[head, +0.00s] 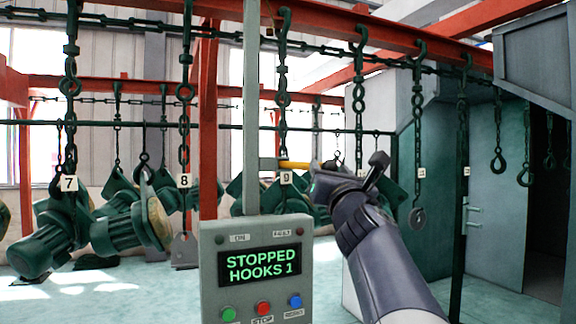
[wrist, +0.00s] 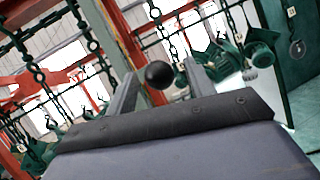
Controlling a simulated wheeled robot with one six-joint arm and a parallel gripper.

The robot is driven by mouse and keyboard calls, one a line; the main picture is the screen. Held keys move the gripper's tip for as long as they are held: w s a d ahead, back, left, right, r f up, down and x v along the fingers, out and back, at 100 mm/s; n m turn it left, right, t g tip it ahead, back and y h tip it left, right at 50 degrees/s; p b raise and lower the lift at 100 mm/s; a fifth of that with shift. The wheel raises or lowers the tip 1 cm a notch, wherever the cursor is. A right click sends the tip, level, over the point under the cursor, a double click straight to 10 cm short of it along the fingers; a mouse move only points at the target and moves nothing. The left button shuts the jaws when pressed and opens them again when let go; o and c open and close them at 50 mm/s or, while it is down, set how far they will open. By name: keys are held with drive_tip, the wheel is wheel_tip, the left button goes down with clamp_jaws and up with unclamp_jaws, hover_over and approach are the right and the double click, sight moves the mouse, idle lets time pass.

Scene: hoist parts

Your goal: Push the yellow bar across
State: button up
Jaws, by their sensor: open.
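The yellow bar (head: 294,165) sticks out to the right from a grey post (head: 251,110), above the control box, at the height of tag 9. Its right end is close to my gripper (head: 343,172), which comes up from the lower right. In the wrist view, a round black knob (wrist: 159,75) shows between the two spread fingers of my gripper (wrist: 160,83). It looks like the end of the bar seen head-on, but the bar behind it is hidden. My gripper is open. I cannot tell whether it touches the knob.
A control box (head: 262,265) reads "STOPPED HOOKS 1". Hooks and chains hang from a red overhead rail (head: 330,28); green motor-like parts (head: 50,235) hang at left. An empty hook (head: 418,215) hangs right of my gripper. A green cabinet (head: 430,170) stands at right.

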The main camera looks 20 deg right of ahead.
drive_tip(key=shift+w+d+r, duration=0.1)
drive_tip(key=shift+w+r, duration=0.15)
drive_tip(key=shift+w, duration=0.3)
drive_tip(key=shift+c, duration=0.3)
clamp_jaws()
